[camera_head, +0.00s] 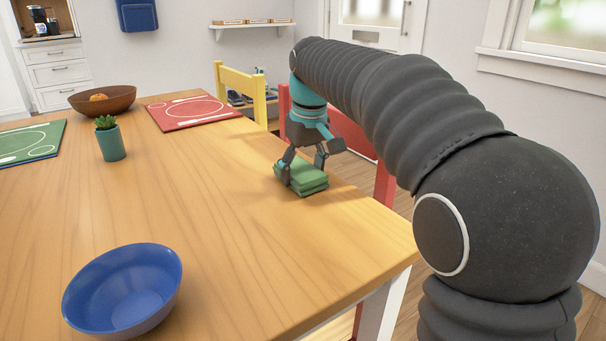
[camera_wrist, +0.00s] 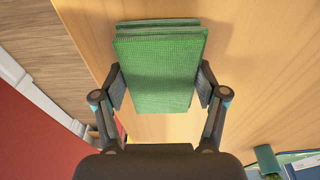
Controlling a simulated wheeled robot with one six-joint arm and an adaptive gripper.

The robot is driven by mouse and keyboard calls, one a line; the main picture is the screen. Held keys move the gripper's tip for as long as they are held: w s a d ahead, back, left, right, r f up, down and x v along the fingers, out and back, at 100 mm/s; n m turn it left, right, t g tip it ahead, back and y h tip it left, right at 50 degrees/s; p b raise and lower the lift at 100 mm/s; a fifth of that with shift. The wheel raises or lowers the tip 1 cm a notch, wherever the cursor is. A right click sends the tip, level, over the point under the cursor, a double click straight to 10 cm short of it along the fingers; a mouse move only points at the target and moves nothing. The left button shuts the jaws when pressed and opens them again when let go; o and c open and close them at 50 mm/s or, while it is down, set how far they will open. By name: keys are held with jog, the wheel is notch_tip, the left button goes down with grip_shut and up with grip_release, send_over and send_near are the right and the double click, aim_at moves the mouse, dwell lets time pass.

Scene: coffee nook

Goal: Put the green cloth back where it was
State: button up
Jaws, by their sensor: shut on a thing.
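The green cloth (camera_head: 308,184) is a folded, layered block at the right side of the wooden table, near its edge. In the wrist view the cloth (camera_wrist: 160,65) lies between the two fingers, one against each side. My gripper (camera_head: 303,172) is shut on the cloth from above; in the wrist view my gripper (camera_wrist: 160,88) shows both fingers pressed to it. The cloth is at or just above the tabletop; I cannot tell which. Part of it is hidden behind the fingers in the head view.
The wooden table (camera_head: 200,200) has clear room left of the cloth. A blue bowl (camera_head: 123,288) stands at the front, a potted plant (camera_head: 109,140) and brown bowl (camera_head: 103,99) further back. A red placemat (camera_head: 190,112) and green placemat (camera_head: 30,143) lie there. Yellow (camera_head: 240,82) and red (camera_head: 384,186) chairs flank the edge.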

aim_at(308, 174)
jog(key=shift+f, duration=0.25)
jog(key=o, duration=1.2)
jog(key=shift+f, duration=0.1)
notch_tip(308, 174, up, 12)
jog(key=s+d+p, duration=0.1)
jog(key=p, duration=0.1)
jog(key=shift+s+p, duration=0.25)
jog(key=shift+p, duration=0.15)
